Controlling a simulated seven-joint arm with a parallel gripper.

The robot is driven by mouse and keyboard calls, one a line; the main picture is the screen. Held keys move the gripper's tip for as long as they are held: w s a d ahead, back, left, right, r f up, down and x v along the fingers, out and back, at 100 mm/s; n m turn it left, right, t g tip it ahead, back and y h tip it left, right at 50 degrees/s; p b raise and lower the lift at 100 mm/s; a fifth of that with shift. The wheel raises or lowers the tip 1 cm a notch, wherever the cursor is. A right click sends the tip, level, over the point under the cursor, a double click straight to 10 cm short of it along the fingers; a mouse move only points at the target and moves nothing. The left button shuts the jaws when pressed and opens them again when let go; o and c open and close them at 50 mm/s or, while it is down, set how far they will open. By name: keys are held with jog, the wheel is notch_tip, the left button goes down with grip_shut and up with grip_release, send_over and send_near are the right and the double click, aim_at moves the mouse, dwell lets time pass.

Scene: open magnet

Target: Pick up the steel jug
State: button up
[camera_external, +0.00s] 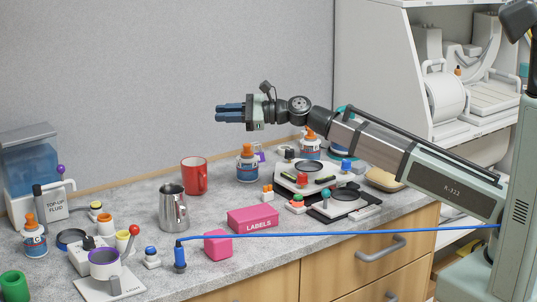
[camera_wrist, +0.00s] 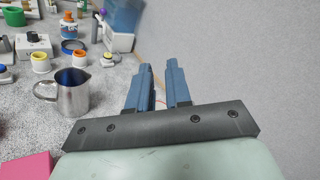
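The steel jug (camera_external: 173,210) stands upright on the grey speckled counter, left of the pink LABELS box. In the wrist view the jug (camera_wrist: 73,96) is left of my fingers, with its open mouth up and its handle on the left. My gripper (camera_external: 222,112) is raised well above the counter, up and to the right of the jug, with its blue fingers pointing left. In the wrist view my gripper (camera_wrist: 158,64) has a gap between its two fingers and holds nothing. It is apart from the jug.
A red mug (camera_external: 194,176) stands behind the jug. The pink LABELS box (camera_external: 252,218) and a pink block (camera_external: 218,245) are to its right and front. A blue cable (camera_external: 340,233) crosses the front. A purple-rimmed cup (camera_external: 105,263) stands at front left; a wall runs behind.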

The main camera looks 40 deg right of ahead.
aim_at(185, 218)
jog(key=s+a+f+n+g, duration=0.1)
jog(key=s+a+f+g, duration=0.1)
jog(key=s+f, duration=0.3)
jog(key=s+a+f+n+g, duration=0.2)
jog(key=s+a+f, duration=0.2)
jog(key=f, duration=0.2)
jog(key=s+a+f+n+g, duration=0.2)
jog(key=s+a+f, duration=0.2)
jog(key=s+f, duration=0.1)
jog(key=shift+s+a+f+g, duration=0.1)
jog(key=shift+s+f+g, duration=0.2)
jog(key=shift+f+g, duration=0.1)
jog(key=shift+a+f, duration=0.1)
jog(key=shift+a, duration=0.1)
jog(key=x, duration=0.7)
jog(key=shift+f+x, duration=0.15)
jog(key=shift+x, duration=1.45)
jog(key=shift+f+x, duration=0.15)
jog(key=shift+x, duration=1.45)
jog(key=shift+d, duration=0.1)
grip_shut()
